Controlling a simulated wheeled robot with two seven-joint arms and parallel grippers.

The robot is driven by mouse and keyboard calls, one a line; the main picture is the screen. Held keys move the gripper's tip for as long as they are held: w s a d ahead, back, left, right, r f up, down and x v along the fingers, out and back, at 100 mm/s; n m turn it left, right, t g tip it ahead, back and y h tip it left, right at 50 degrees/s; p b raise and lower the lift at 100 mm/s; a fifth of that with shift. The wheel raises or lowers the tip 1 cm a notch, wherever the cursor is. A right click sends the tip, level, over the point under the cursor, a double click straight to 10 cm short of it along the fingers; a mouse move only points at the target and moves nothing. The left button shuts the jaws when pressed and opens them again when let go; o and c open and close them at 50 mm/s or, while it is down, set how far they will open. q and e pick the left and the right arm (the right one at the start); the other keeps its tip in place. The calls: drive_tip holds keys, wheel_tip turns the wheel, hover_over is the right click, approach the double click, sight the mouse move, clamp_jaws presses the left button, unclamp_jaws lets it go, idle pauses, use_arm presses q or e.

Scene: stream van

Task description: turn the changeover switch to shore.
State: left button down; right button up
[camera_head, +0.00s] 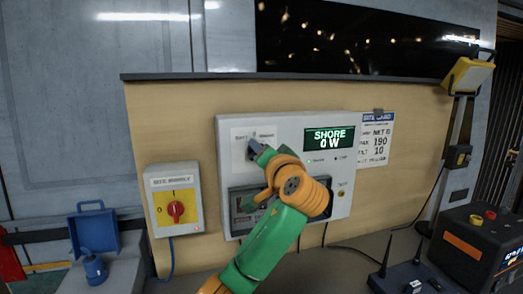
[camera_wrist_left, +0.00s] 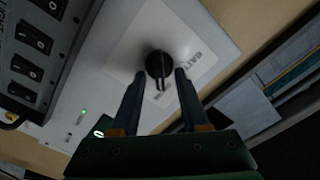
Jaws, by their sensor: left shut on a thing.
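The changeover switch is a round black knob (camera_wrist_left: 157,62) on a white label plate, seen in the left wrist view. In the head view its plate (camera_head: 238,134) is at the upper left of the grey panel (camera_head: 285,122), and my gripper hides most of the knob. My left gripper (camera_head: 254,149) reaches up to it from below. In the left wrist view the two fingers (camera_wrist_left: 158,78) are on either side of the knob's grip, shut on it. The panel's display (camera_head: 329,137) reads SHORE, 0 W. My right gripper is not in view.
A site supply box (camera_head: 176,180) with a red rotary switch on yellow is left of the panel. A row of black rocker switches (camera_wrist_left: 34,38) is beside the knob. A blue connector (camera_head: 93,230), a black router (camera_head: 405,277) and a dark power unit (camera_head: 480,245) stand below.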

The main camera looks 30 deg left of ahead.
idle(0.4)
use_arm(q)
drive_tip(key=shift+c, duration=2.1)
unclamp_jaws()
drive_tip(key=b+v, duration=0.3)
drive_tip(key=v, duration=0.4)
